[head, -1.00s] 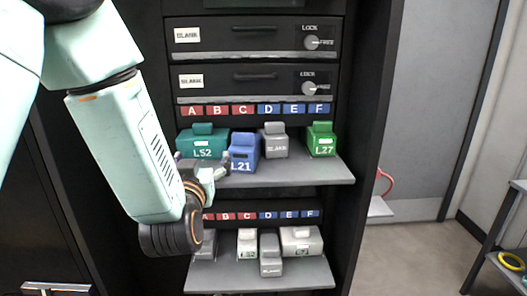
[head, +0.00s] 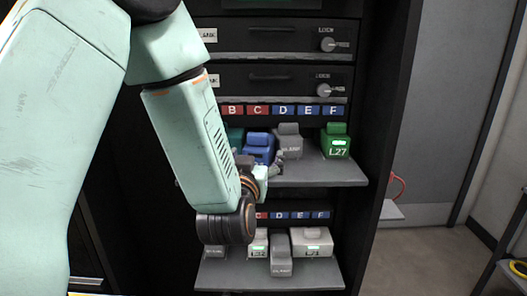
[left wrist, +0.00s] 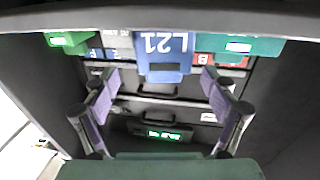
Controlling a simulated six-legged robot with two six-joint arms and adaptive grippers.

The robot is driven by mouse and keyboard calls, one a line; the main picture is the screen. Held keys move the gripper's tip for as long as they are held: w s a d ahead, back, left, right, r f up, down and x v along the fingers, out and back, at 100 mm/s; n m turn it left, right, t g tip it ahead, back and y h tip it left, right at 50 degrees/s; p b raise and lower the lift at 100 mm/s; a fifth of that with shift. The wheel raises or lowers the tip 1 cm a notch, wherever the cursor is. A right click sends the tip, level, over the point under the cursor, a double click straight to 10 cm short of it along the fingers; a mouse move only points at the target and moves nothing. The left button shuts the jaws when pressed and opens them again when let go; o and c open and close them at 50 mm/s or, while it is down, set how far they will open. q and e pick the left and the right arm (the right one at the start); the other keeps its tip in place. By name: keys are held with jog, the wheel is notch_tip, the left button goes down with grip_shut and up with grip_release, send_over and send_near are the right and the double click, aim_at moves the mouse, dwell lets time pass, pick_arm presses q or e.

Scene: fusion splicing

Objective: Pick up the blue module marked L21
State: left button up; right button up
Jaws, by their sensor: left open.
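The blue module marked L21 (head: 258,147) sits on the upper shelf, partly hidden by my left arm in the head view. In the left wrist view the blue module (left wrist: 165,55) is upside down at the top middle, its L21 label readable. My left gripper (head: 273,166) is in front of it in the head view. In the left wrist view its two fingers (left wrist: 162,92) are spread apart, one on each side of the module's line, with nothing between the tips that I can see held. My right gripper is not in view.
A teal module (head: 235,140) stands left of the blue one, a grey blank (head: 288,140) right of it, and a green L27 module (head: 335,141) further right. The lower shelf (head: 325,272) holds several grey and white modules. Open floor lies at the right.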

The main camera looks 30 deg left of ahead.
aim_at(259, 144)
pick_arm(q)
jog(key=shift+w+a+r, duration=0.1)
jog(key=shift+w, duration=0.3)
jog(key=x, duration=0.3)
jog(key=a+x, duration=0.1)
jog(key=x, duration=0.2)
jog(key=shift+s+p, duration=0.15)
jog(key=shift+p, duration=0.25)
jog(key=shift+d, duration=0.4)
jog(key=shift+a, duration=0.2)
jog(key=shift+c, duration=1.4)
jog(key=shift+a, duration=0.15)
jog(key=shift+c, duration=1.3)
jog(key=c, duration=0.9)
